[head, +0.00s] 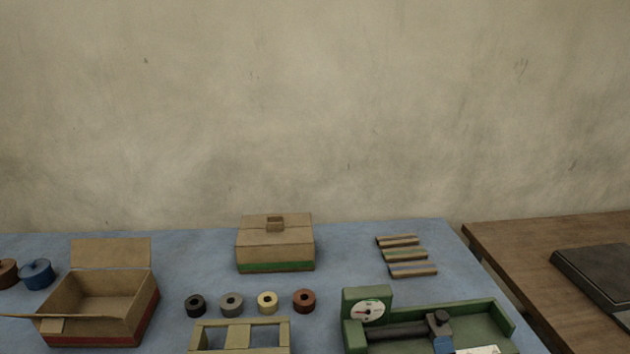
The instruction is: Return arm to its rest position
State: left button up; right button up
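Neither of my grippers and no part of my arms can be made out in the head view. Whether they are open or shut, and where they rest, is hidden from this view. The blue-covered table (350,265) fills the lower part of the picture.
An open cardboard box (100,322) stands left, beside a blue roll (37,274). A closed box (275,245) stands at the back. Several small rolls (231,304) line up behind a wooden frame (236,335). A green dial device (366,308) is front right. Striped bars (406,254) lie behind it.

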jog(key=m, duration=0.1)
jog(key=s+m, duration=0.1)
jog(key=m, duration=0.1)
jog(key=shift+f+g, duration=0.2)
jog(key=shift+g, duration=0.1)
jog(key=s+m, duration=0.1)
jog(key=m, duration=0.1)
jog(key=s+f+m+y, duration=0.1)
jog(key=m, duration=0.2)
jog(key=s+m+g, duration=0.1)
jog(key=m, duration=0.2)
jog(key=shift+s+a+f+y, duration=0.2)
jog(key=shift+s+a+y, duration=0.05)
jog(key=shift+a+y, duration=0.05)
pick_arm(q)
jog(key=shift+w+r, duration=0.1)
jog(key=shift+w, duration=0.1)
pick_arm(e)
jog(key=s+f+m+g+y, duration=0.1)
jog(key=s+f+m, duration=0.3)
jog(key=s+m, duration=0.5)
jog(key=s+g, duration=0.1)
jog(key=s, duration=0.4)
jog(key=shift+d+f+g, duration=0.2)
jog(key=shift+f+g, duration=0.2)
pick_arm(q)
jog(key=shift+s, duration=0.2)
jog(key=shift+w, duration=0.3)
